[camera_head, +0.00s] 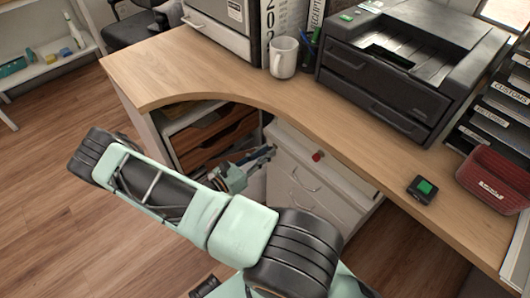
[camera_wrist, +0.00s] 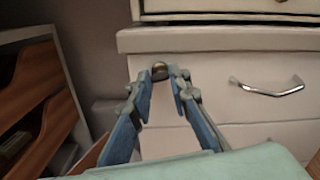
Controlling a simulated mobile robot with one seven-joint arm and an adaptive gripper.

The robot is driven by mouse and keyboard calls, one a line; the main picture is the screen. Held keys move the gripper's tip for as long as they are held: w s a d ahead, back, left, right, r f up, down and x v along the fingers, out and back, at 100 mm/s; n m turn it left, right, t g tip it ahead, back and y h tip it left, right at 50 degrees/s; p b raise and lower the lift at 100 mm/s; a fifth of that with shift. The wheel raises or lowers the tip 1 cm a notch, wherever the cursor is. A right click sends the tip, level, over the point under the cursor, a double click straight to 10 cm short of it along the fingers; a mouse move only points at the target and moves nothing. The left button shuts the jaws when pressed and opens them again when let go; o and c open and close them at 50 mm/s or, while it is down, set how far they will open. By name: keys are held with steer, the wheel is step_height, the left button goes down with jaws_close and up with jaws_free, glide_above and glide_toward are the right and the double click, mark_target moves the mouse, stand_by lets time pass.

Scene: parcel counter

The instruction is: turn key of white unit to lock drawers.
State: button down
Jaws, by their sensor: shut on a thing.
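The white unit (camera_head: 296,167) stands under the wooden counter, with metal handles on its drawer fronts. In the wrist view its drawer front (camera_wrist: 225,98) is flush below the top panel, with a curved metal handle (camera_wrist: 273,90) at the right. The head view also shows my gripper (camera_head: 270,152) at the unit's upper left; the key is too small to tell there.
Wooden drawers (camera_head: 222,143) stand left of the unit, partly pulled out; they also show in the wrist view (camera_wrist: 30,85). The counter (camera_head: 350,155) overhangs the unit. A small red object (camera_head: 318,156) sits near its edge. A printer (camera_head: 400,65) and mug (camera_head: 284,57) stand above.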

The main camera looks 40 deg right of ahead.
steer(key=n+p, duration=0.1)
steer(key=n, duration=1.4)
steer(key=shift+f, duration=0.1)
stand_by(0.4)
steer(key=c, duration=1.8)
jaws_free()
steer(key=shift+a, duration=0.1)
